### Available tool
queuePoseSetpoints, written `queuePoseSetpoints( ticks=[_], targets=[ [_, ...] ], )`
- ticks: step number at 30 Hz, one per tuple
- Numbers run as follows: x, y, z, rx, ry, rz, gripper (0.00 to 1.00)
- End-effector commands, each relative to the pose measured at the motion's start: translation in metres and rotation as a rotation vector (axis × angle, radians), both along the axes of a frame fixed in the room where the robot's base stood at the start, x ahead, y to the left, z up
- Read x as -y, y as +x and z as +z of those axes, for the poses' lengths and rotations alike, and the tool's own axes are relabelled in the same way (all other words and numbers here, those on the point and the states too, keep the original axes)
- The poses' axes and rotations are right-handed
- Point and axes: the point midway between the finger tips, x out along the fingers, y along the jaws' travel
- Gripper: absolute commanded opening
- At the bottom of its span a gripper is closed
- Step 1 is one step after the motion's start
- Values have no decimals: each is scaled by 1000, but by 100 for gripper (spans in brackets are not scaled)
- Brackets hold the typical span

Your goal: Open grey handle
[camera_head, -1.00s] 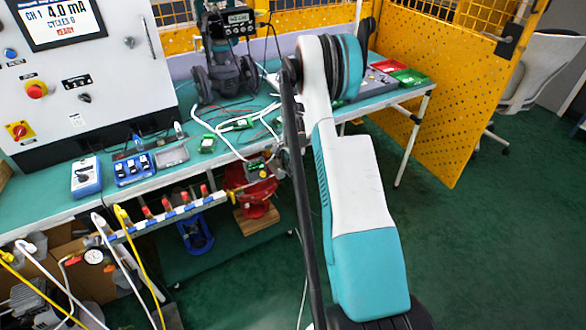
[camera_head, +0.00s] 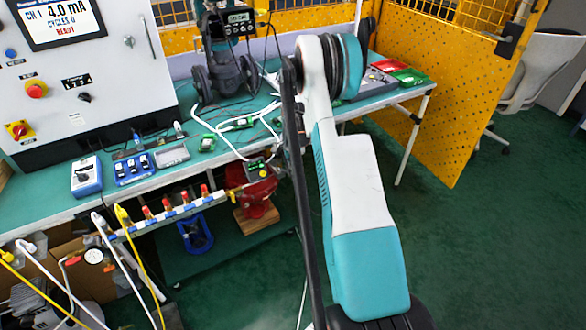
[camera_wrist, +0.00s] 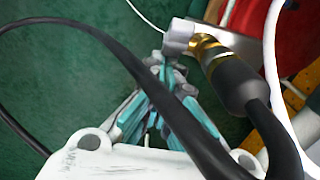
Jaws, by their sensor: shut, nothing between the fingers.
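I cannot single out a grey handle for sure. In the wrist view a grey metal cylinder (camera_wrist: 180,36) with a brass collar (camera_wrist: 207,50) joins a thick black part (camera_wrist: 232,82) at upper right. My gripper (camera_wrist: 168,66) has teal fingers, closed together and empty, just below the grey cylinder; I cannot tell whether they touch it. In the head view my arm mostly hides the gripper, which is near the bench's front edge. A small green-faced device (camera_head: 259,168) sits left of it, above a red body (camera_head: 257,197).
A dark cable (camera_wrist: 130,65) crosses the wrist view in front of the fingers. A manifold (camera_head: 172,214) with several red-topped fittings runs below the bench (camera_head: 50,205). A control cabinet (camera_head: 125,85) stands at left.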

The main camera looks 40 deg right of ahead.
Motion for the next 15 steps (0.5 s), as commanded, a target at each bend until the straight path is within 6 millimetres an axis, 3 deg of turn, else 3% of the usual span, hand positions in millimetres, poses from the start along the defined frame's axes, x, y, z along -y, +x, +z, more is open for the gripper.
queuePoseSetpoints(
  ticks=[15],
  targets=[
    [0, 0, 6, 0, 0, 0, 0]
  ],
)
